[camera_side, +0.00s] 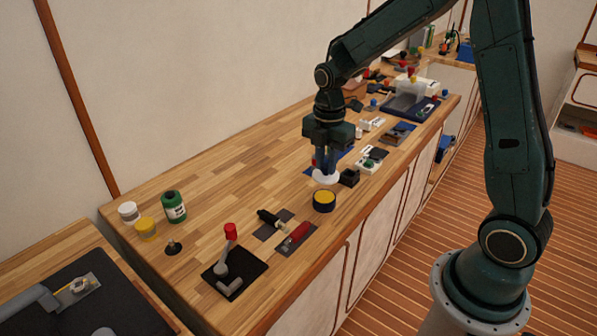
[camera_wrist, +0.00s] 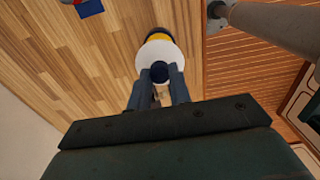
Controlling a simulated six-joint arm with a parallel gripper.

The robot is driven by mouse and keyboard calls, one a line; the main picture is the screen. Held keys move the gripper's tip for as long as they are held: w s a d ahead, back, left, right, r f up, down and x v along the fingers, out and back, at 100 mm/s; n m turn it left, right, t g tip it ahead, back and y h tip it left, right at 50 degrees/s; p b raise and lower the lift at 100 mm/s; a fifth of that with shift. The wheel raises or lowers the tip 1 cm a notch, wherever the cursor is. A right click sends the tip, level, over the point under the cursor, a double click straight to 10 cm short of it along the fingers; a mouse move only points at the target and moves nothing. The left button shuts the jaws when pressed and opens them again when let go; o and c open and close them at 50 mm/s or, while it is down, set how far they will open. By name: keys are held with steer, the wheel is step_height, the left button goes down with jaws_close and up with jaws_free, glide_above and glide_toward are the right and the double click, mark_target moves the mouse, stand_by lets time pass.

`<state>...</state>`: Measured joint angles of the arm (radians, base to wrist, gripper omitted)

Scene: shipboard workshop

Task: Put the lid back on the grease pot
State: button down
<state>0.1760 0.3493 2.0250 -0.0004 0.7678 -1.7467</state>
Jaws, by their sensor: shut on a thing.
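The grease pot (camera_side: 323,205) is a short dark round pot with yellow grease showing at its open top. It stands upright near the front edge of the wooden bench. The lid is a white disc (camera_side: 325,177) with a dark blue knob, clearer in the wrist view (camera_wrist: 145,62). My gripper (camera_side: 325,166) is shut on the lid's knob, with the lid roughly level. In the side view the lid is just behind the pot. In the wrist view the lid hides much of the pot (camera_wrist: 159,35); its height above the bench is hard to tell.
A small black block (camera_side: 349,178) stands close to the right of the lid. A red-handled tool (camera_side: 296,234) and a dark stand with a red knob (camera_side: 232,267) are in front. A green can (camera_side: 174,206) is at left. The bench left of the lid is clear.

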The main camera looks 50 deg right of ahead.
mark_target(326, 174)
steer(key=shift+f, duration=2.8)
steer(key=shift+f, duration=0.2)
stand_by(0.3)
steer(key=c, duration=0.7)
jaws_free()
steer(key=shift+r, duration=0.2)
steer(key=shift+r, duration=3.35)
jaws_close()
